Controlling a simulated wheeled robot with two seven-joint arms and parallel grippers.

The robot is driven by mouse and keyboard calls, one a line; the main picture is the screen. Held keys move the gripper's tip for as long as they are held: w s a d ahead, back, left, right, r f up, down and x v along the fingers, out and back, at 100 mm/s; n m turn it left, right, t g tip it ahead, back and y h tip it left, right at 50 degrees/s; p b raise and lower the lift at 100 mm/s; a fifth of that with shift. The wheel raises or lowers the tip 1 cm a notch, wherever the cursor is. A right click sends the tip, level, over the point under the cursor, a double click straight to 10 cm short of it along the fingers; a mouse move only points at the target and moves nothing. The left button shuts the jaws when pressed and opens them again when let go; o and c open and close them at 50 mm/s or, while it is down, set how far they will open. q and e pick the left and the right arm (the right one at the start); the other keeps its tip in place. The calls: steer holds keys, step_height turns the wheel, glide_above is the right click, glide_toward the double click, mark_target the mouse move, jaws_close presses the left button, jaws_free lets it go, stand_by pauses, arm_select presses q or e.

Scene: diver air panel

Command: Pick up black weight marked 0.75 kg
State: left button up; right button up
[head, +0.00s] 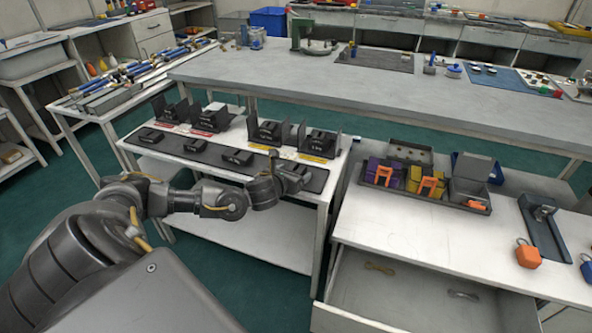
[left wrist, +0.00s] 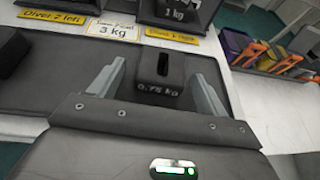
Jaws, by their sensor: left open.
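The black weight marked 0.75 kg (left wrist: 160,66) stands on the dark mat (left wrist: 60,84) in the left wrist view, with a slot in its top. My left gripper (left wrist: 159,72) is open, with one finger on each side of the weight. I cannot tell whether the fingers touch it. My right gripper is not in view.
Several other small black weights (head: 238,157) stand on the mat to the left. Black holders (head: 319,143) with weights and yellow and red labels stand behind. A table with purple and yellow packs (head: 380,172) is to the right, above an open drawer (head: 420,300).

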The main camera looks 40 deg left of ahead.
arm_select(q)
steer(key=c, duration=1.6)
steer(key=shift+r, duration=0.1)
steer(key=shift+c, duration=0.2)
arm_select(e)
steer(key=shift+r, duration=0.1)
arm_select(q)
steer(key=shift+w+r, duration=0.1)
steer(key=shift+r, duration=0.05)
